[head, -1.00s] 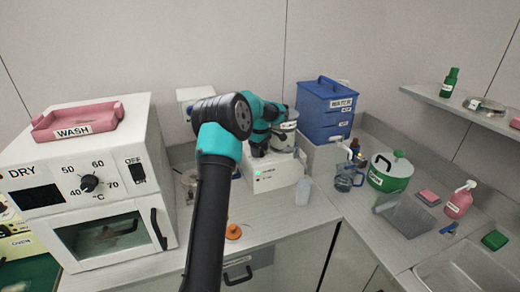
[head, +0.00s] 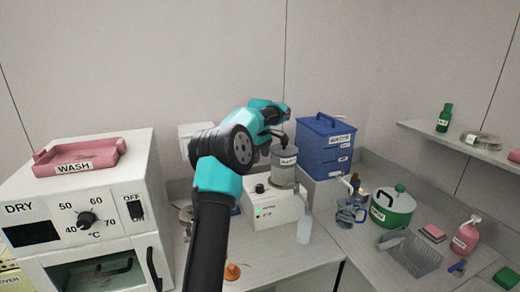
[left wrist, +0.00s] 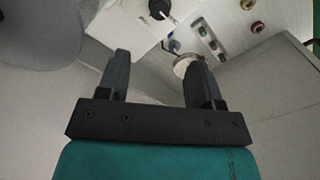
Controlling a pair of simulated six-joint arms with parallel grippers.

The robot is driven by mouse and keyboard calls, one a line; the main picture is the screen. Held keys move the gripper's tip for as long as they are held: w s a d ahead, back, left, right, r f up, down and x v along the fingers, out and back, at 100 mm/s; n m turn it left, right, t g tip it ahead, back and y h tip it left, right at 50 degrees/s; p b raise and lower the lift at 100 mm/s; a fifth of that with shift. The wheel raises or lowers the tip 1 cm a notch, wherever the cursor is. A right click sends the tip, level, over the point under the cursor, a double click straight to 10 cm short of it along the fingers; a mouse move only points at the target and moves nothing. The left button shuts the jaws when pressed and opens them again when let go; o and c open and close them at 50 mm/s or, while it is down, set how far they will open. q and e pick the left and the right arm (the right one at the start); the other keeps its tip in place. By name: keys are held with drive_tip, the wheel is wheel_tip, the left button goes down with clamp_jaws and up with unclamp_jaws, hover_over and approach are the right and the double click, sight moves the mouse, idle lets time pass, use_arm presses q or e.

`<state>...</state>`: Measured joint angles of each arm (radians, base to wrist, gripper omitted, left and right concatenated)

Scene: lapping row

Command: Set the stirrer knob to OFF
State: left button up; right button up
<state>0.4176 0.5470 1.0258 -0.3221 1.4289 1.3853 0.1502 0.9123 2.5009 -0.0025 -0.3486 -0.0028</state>
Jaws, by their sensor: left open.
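The stirrer (head: 274,212) is a white box on the bench, with a grey lidded vessel (head: 284,172) on top. Its small black knob (head: 260,188) is on the sloped upper front, left of the vessel. In the left wrist view the black knob (left wrist: 159,9) shows at the top edge with a white pointer; its setting marks are not readable. My left gripper (head: 281,138) is above the vessel, clear of the knob. In the left wrist view its two dark jaws (left wrist: 158,66) stand apart with nothing between them. My right gripper is not in view.
A white oven (head: 150,222) with its own dial and a pink tray (head: 80,156) stands at left. A small bottle (head: 304,228) is close before the stirrer.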

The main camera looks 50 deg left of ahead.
use_arm(q)
drive_tip(key=shift+r, duration=1.45)
